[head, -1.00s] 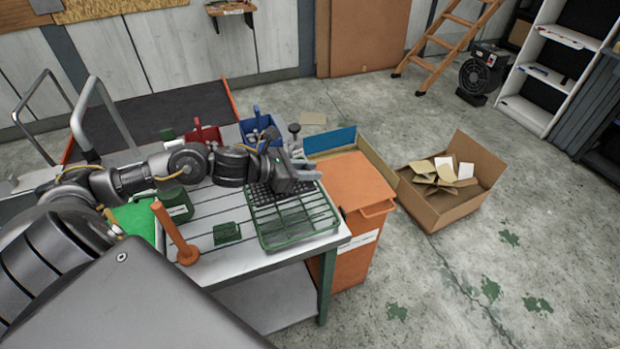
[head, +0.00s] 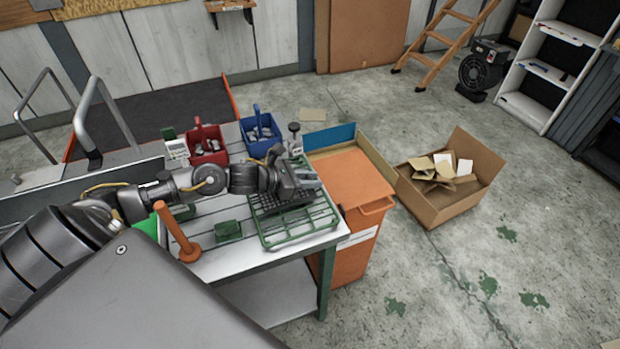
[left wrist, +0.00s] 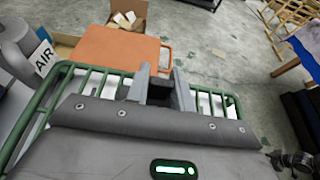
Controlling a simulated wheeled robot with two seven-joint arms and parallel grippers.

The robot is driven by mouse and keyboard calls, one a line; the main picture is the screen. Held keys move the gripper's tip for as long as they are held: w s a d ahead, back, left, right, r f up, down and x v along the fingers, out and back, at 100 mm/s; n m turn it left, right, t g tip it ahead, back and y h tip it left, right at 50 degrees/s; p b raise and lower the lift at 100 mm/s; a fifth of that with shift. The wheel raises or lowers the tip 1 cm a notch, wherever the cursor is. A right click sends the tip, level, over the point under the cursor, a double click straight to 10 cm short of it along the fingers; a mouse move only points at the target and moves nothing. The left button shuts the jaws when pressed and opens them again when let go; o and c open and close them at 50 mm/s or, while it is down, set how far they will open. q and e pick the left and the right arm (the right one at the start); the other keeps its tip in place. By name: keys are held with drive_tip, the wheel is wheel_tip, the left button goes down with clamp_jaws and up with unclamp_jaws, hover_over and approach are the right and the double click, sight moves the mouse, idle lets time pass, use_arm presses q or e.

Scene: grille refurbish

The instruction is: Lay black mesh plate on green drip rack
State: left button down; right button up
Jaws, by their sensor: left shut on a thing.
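The black mesh plate (head: 268,204) is at the far part of the green drip rack (head: 290,232), partly hidden under my left gripper. My left gripper (head: 308,180) is shut on the plate, low over the rack. I cannot tell whether the plate touches the rack. The rack lies on the right end of the workbench. In the left wrist view, the finger pair (left wrist: 160,82) closes on a dark piece, and the rack's green bars (left wrist: 50,98) show on both sides. Most of the plate is hidden there.
A red caddy (head: 207,147) and a blue caddy (head: 260,130) stand behind my left arm. An orange post (head: 172,230) and a small green block (head: 228,230) stand left of the rack. An orange bin (head: 358,190) adjoins the bench's right end.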

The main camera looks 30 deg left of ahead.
use_arm(q)
drive_tip(key=shift+f+b, duration=0.2)
drive_tip(key=shift+b, duration=0.1)
drive_tip(key=c, duration=1.2)
unclamp_jaws()
drive_tip(key=shift+r, duration=0.1)
drive_tip(key=shift+s+a+r, duration=0.1)
drive_tip(key=shift+r, duration=0.05)
wheel_tip(320, 180, up, 3)
drive_tip(key=b, duration=0.2)
hover_over(272, 196)
drive_tip(key=w+d, duration=0.1)
drive_tip(key=w, duration=0.1)
drive_tip(key=shift+s+d+r, duration=0.1)
drive_tip(key=shift+d, duration=0.1)
drive_tip(key=shift+s+a+r+p, duration=0.2)
drive_tip(key=shift+a+p, duration=0.1)
drive_tip(key=shift+v, duration=0.85)
